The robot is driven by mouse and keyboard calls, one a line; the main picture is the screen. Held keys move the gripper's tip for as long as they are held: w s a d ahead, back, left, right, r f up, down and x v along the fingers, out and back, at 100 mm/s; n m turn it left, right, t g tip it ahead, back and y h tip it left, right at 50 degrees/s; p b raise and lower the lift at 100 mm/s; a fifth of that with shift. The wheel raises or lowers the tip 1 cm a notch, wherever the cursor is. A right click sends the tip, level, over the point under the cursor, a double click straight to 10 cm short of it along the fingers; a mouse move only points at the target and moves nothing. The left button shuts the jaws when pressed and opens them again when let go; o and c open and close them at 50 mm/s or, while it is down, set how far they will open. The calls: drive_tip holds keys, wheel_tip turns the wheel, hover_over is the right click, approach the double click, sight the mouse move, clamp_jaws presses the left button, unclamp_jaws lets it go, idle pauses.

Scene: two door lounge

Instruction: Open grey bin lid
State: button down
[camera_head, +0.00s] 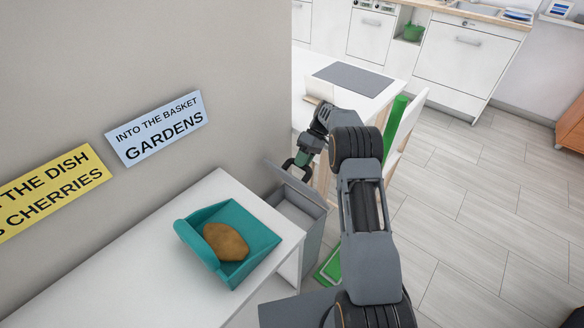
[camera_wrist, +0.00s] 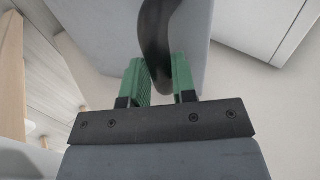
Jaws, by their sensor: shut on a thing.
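The grey bin (camera_head: 298,217) stands on the floor between the white counter and the table. Its lid (camera_head: 294,182) is tilted up from the rim, and part of the bin's inside shows. My gripper (camera_head: 300,162) is at the lid's raised edge. In the wrist view, the green fingers of my gripper (camera_wrist: 163,80) are shut on a dark curved handle (camera_wrist: 156,40). The lid's flat grey surface (camera_wrist: 100,40) shows behind the handle. The far end of the handle is cut off by the picture's top edge.
A teal scoop-like tray (camera_head: 262,240) holding a brown lump (camera_head: 226,241) sits on the white counter (camera_head: 120,270). A white table (camera_head: 385,88) and a chair (camera_head: 405,125) stand just beyond my arm. A green object (camera_head: 329,268) lies low beside the bin. Open floor (camera_head: 470,200) is at right.

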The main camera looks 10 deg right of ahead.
drive_tip(key=shift+w+d+f, duration=0.35)
drive_tip(key=shift+d+f, duration=0.3)
drive_tip(key=shift+d, duration=0.15)
drive_tip(key=c, duration=1.1)
unclamp_jaws()
drive_tip(key=shift+w+f, duration=0.1)
drive_tip(key=shift+w, duration=0.05)
drive_tip(key=shift+o, duration=0.9)
drive_tip(key=shift+r, duration=0.2)
drive_tip(key=p+v, duration=0.1)
drive_tip(key=v, duration=0.6)
drive_tip(key=shift+w+p, duration=0.15)
drive_tip(key=shift+p, duration=0.15)
